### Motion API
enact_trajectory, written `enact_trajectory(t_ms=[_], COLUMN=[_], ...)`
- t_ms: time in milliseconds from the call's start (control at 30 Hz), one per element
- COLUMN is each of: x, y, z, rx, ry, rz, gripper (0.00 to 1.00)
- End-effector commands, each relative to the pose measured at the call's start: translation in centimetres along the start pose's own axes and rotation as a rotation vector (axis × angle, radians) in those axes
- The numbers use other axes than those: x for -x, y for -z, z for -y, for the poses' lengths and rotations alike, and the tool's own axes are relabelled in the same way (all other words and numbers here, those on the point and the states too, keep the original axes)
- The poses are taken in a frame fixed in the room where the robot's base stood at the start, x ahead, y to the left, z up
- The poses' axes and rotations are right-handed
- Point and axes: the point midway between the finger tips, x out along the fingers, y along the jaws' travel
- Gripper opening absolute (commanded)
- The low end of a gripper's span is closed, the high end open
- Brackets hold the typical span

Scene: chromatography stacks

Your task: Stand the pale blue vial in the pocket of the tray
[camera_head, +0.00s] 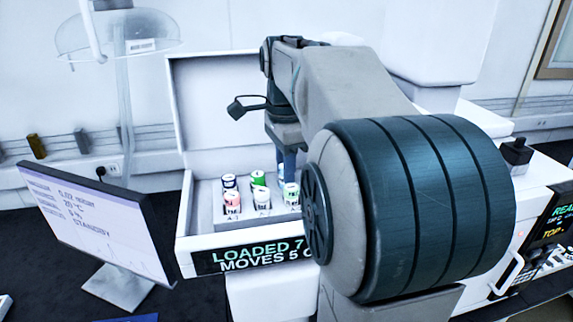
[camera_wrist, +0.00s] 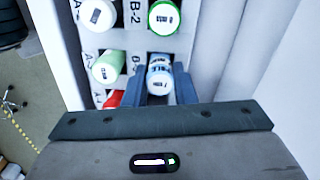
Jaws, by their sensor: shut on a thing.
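The pale blue vial (camera_wrist: 159,75) has a white label and shows in the wrist view between the two blue fingers of my gripper (camera_wrist: 161,88). My gripper is shut on it, with the vial's cap end toward the camera. The vial is over the tray (camera_wrist: 133,42), in the column below the green-capped vial; its lower end is hidden, so I cannot tell whether it is in a pocket. In the head view my gripper (camera_head: 289,163) points down at the tray's back right (camera_head: 222,215), partly hidden by my arm.
Several vials stand in the tray: a green one (camera_wrist: 164,17), a white one (camera_wrist: 97,14), a light green one (camera_wrist: 106,67) and a red one (camera_wrist: 113,98). The tray sits inside a white case with a raised back wall (camera_head: 215,105). A monitor (camera_head: 95,225) stands left.

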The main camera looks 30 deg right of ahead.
Motion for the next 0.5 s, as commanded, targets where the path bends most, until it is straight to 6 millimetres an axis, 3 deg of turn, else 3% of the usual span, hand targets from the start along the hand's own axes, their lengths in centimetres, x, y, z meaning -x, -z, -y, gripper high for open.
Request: enact_trajectory(t_ms=[367, 400, 467, 500], x=[-0.56, -0.55, -0.55, -0.55], y=[0.00, 0.00, 0.00, 0.00], z=[0.02, 0.02, 0.02, 0.02], rx=[0.000, 0.000, 0.000, 0.000], ry=[0.000, 0.000, 0.000, 0.000], rz=[0.000, 0.000, 0.000, 0.000], gripper=[0.02, 0.30, 0.46, 0.49])
